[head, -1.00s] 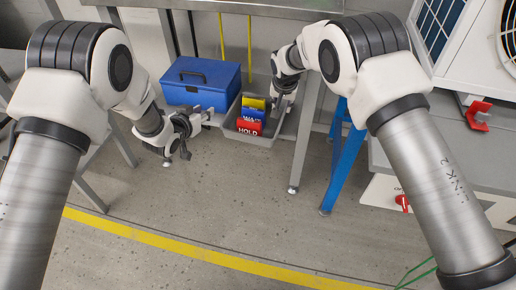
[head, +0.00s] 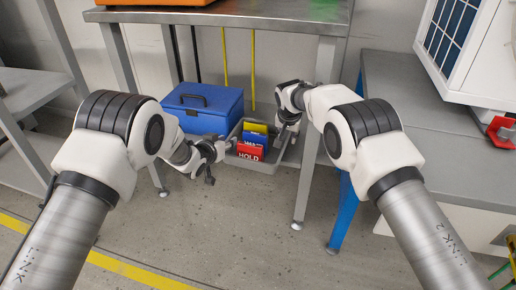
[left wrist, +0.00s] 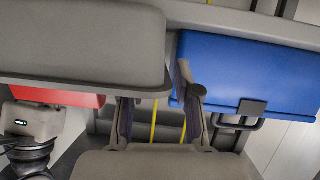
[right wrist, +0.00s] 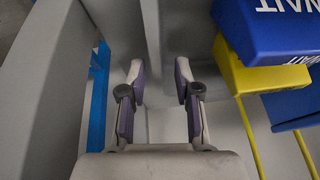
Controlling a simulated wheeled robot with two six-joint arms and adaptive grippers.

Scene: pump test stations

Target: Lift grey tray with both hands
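The grey tray (head: 262,165) sits low under a bench in the head view and holds yellow, blue and red sign blocks (head: 252,142). My left gripper (head: 222,150) is at its left end. In the left wrist view its fingers (left wrist: 158,100) stand apart; a large grey wall, apparently the tray's (left wrist: 75,45), hides one fingertip. My right gripper (head: 291,127) is at the tray's right end. In the right wrist view its fingers (right wrist: 160,80) are apart on either side of a grey edge, apparently the tray's rim. Neither gripper is clearly pinching.
A blue box with a handle (head: 204,108) stands close behind and left of the tray. The bench top (head: 260,14) overhangs it, with a grey leg (head: 312,165) and a blue leg (head: 345,215) at right. The floor (head: 235,240) in front is clear.

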